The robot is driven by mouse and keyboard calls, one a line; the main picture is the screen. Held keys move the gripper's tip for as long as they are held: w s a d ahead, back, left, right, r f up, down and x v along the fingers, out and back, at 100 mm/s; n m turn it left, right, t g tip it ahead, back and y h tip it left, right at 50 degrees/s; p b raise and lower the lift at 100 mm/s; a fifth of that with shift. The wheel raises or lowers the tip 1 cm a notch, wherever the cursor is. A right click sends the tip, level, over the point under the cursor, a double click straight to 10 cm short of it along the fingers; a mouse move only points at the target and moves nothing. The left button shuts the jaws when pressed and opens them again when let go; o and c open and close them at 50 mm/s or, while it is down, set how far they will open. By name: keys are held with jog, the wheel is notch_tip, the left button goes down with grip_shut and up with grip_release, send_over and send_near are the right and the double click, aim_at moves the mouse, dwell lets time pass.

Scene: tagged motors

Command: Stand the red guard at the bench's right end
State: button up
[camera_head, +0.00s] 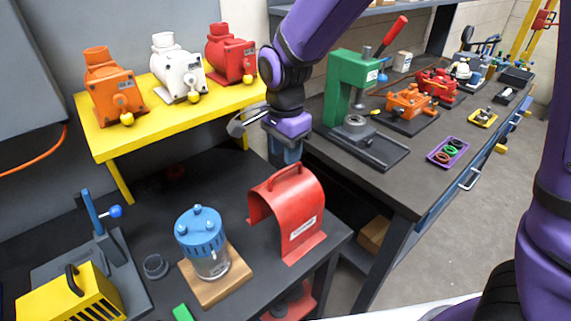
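The red guard (296,213) is an arched sheet cover with a top handle and a pale label on its side. It stands upright on the dark lower bench (165,208), near that bench's right end, to the right of a blue-topped clear jar. My gripper (285,155) hangs above and behind the guard in the picture, pointing down. Its tips appear just above the guard's handle, with no visible contact. Its fingers are small and partly hidden by its body, so I cannot tell their opening.
The blue-topped jar (203,243) stands on a wooden board beside the guard. A yellow shelf (140,143) with orange, white and red motors rises behind. A second bench (395,185) at right bears a green press (345,90). A yellow box (70,292) is at front left.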

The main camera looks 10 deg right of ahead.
notch_tip(320, 180, up, 7)
jog(key=s+d+r+n+t+y, duration=0.1)
jog(key=s+d+r+n, duration=0.2)
jog(key=d, duration=0.4)
jog(key=s+d+r+n+t, duration=0.1)
jog(key=s+d+r+n, duration=0.15)
jog(key=d+r, duration=0.4)
jog(key=s+d+r+n+t+h, duration=0.1)
jog(key=s+d+n+t, duration=0.2)
jog(key=s+d, duration=0.8)
jog(key=shift+s+r+n, duration=0.35)
jog(key=shift+s+n, duration=0.9)
jog(key=shift+n, duration=0.1)
